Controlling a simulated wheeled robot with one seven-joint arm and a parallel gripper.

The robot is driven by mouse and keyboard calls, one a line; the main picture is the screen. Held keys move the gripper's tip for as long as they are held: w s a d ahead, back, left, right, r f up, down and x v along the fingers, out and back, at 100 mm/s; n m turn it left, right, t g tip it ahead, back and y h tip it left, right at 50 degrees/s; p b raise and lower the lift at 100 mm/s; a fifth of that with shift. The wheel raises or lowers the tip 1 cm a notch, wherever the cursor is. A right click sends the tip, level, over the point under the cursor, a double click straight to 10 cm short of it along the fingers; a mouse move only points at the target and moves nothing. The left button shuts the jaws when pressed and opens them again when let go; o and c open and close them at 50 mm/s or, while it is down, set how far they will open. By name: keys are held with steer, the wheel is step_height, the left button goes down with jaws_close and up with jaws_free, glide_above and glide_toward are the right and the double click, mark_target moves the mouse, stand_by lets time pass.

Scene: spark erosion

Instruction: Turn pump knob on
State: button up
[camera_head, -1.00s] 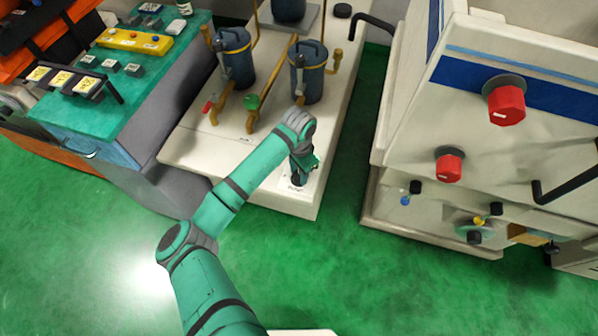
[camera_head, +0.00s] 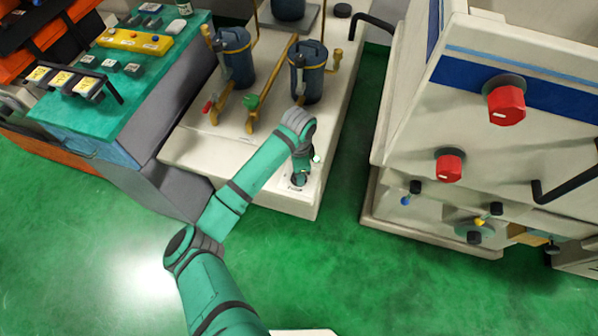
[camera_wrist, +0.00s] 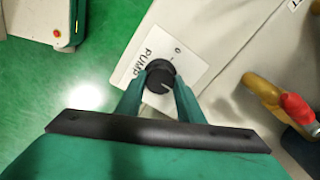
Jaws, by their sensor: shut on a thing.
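The pump knob (camera_wrist: 160,78) is a round black knob with a light pointer line, on a white plate (camera_wrist: 188,58) marked PUMP with marks beside it. My gripper (camera_wrist: 158,92) has one finger on each side of the knob and is shut on it in the wrist view. The pointer line slants toward the lower right of that view. In the head view, the knob (camera_head: 298,179) shows dark below my gripper (camera_head: 301,170), near the front corner of the white pump base; my wrist partly covers this area.
Blue canisters (camera_head: 307,80) with brass pipes stand behind on the white base (camera_head: 200,150). A green valve handle (camera_head: 251,101) and a red one (camera_head: 208,106) are nearby. A white machine with red knobs (camera_head: 506,105) stands at the right. Green floor lies between.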

steer(key=o, duration=1.1)
steer(key=shift+c, duration=0.2)
steer(key=shift+r, duration=0.1)
step_height(320, 180, up, 11)
steer(key=shift+f, duration=0.2)
